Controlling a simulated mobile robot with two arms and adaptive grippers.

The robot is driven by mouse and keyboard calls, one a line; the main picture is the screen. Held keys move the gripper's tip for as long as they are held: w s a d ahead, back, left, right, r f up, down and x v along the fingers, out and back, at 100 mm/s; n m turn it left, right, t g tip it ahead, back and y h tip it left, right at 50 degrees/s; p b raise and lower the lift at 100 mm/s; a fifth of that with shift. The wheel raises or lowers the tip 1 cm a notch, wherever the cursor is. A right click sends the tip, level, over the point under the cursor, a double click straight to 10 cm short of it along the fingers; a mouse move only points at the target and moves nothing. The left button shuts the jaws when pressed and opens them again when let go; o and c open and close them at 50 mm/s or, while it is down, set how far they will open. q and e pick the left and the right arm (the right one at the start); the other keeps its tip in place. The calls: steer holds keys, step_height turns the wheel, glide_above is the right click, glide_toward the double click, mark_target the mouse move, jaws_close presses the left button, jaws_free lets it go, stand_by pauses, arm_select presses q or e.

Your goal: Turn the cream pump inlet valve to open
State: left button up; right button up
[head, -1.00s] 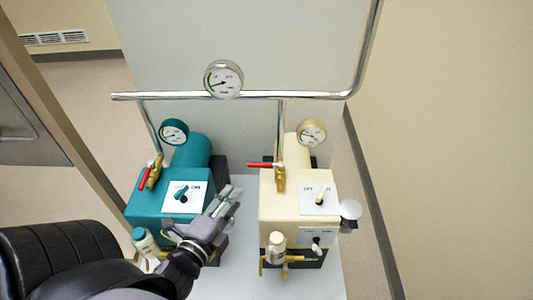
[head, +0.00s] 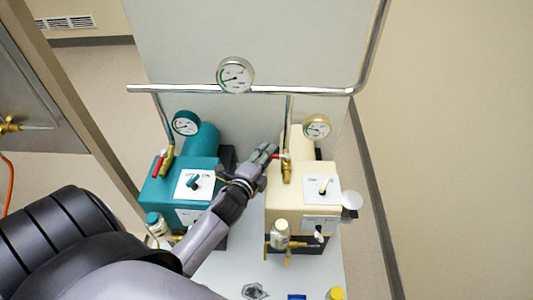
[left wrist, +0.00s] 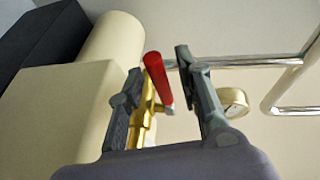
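The cream pump (head: 300,188) stands at the right of the bench. Its inlet valve is a brass body (head: 287,172) on the pipe with a red lever, mostly hidden by my left gripper in the head view. In the left wrist view the red lever (left wrist: 158,82) lies between my two fingers, with the brass body (left wrist: 142,128) behind. My left gripper (left wrist: 159,60) is open around the lever, with a gap on the right side; I cannot tell whether the left finger touches it. In the head view the gripper (head: 272,150) is at the valve's left. The right gripper is not in view.
A teal pump (head: 178,185) with its own red-lever valve (head: 160,163) stands at the left, close to my left arm. A chrome pipe (head: 300,91) with a gauge (head: 235,75) runs above both. Small items, including a yellow-capped bottle (head: 336,294), lie at the front.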

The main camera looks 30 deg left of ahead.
arm_select(q)
steer(key=shift+w, duration=0.1)
jaws_close()
stand_by(0.4)
steer(key=shift+f, duration=0.1)
stand_by(0.4)
